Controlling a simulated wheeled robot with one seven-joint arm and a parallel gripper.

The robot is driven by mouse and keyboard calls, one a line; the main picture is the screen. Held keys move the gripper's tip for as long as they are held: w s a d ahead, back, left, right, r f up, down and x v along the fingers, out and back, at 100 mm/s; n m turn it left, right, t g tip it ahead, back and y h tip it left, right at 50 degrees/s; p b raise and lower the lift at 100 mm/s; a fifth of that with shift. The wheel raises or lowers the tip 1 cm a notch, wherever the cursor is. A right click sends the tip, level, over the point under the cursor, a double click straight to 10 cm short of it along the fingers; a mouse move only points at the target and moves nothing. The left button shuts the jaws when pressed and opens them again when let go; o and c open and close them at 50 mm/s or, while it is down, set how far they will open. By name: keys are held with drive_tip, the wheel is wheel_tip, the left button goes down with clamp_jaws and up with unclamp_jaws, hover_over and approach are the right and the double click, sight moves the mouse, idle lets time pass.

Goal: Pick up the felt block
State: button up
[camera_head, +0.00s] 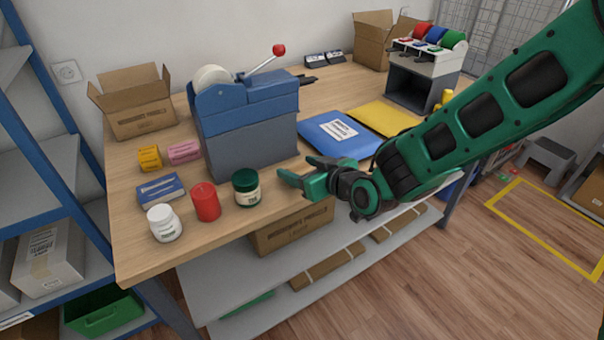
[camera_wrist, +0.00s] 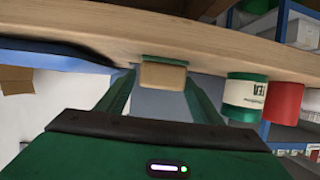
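The felt block (camera_wrist: 163,74) is a small beige block with a green layer, standing at the tabletop in the wrist view, which shows the counter upside down. It sits ahead of my gripper, between the lines of its two fingers. My gripper (camera_head: 296,170) is open, its green fingers apart, low over the front edge of the counter. I cannot tell whether the fingertips touch the block.
A blue-grey tape dispenser (camera_head: 245,120) stands behind. Blue (camera_head: 341,136) and yellow (camera_head: 384,118) mailers lie to the right.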

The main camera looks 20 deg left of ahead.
drive_tip(key=c, duration=0.8)
drive_tip(key=shift+o, duration=0.2)
drive_tip(key=shift+r, duration=0.15)
